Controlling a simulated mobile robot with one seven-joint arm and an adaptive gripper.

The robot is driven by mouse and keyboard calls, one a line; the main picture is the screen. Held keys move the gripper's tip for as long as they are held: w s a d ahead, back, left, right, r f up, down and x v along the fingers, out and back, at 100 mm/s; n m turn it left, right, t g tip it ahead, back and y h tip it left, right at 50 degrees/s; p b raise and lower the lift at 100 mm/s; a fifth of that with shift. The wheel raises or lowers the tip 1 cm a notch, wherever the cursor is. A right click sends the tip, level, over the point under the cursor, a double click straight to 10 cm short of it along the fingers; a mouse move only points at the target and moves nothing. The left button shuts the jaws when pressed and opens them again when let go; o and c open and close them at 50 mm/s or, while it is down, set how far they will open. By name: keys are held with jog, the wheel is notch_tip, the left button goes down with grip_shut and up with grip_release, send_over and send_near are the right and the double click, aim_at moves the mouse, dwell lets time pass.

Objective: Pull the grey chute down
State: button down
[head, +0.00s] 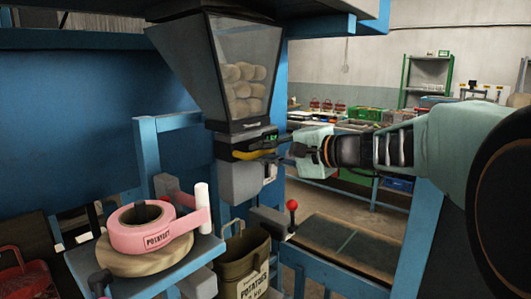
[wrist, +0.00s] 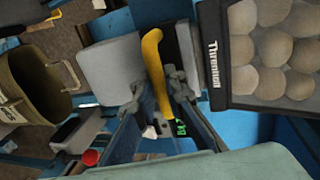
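The grey chute (head: 240,182) hangs under the potato hopper, above the open sack. In the wrist view the chute (wrist: 112,70) is a pale grey block left of a curved yellow handle (wrist: 154,60). The handle (head: 250,154) also shows below the hopper in the head view. My gripper (wrist: 157,92) looks open, with one finger on each side of the handle; I cannot tell whether either finger touches it. In the head view my gripper (head: 284,150) reaches in from the right, its fingertips partly hard to make out against the dark parts.
The hopper (head: 195,75) holds several potatoes. An olive sack (head: 240,262) stands open below the chute. A pink tape roll (head: 150,228) sits on a stand at left. A red-knobbed lever (head: 292,205) rises beside a belt (head: 350,243) at right. Blue posts flank the chute.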

jog(key=shift+f, duration=0.1)
dwell(0.4)
notch_tip(320, 180, down, 16)
jog(key=b, duration=1.8)
jog(key=shift+f+b, duration=0.2)
jog(key=shift+b, duration=0.1)
jog(key=shift+f, duration=0.1)
jog(key=c, duration=2)
grip_release()
jog(key=shift+d+r, duration=0.1)
jog(key=shift+r, duration=0.1)
jog(key=v, duration=1.2)
jog(key=shift+f, duration=0.1)
jog(key=shift+s, duration=0.1)
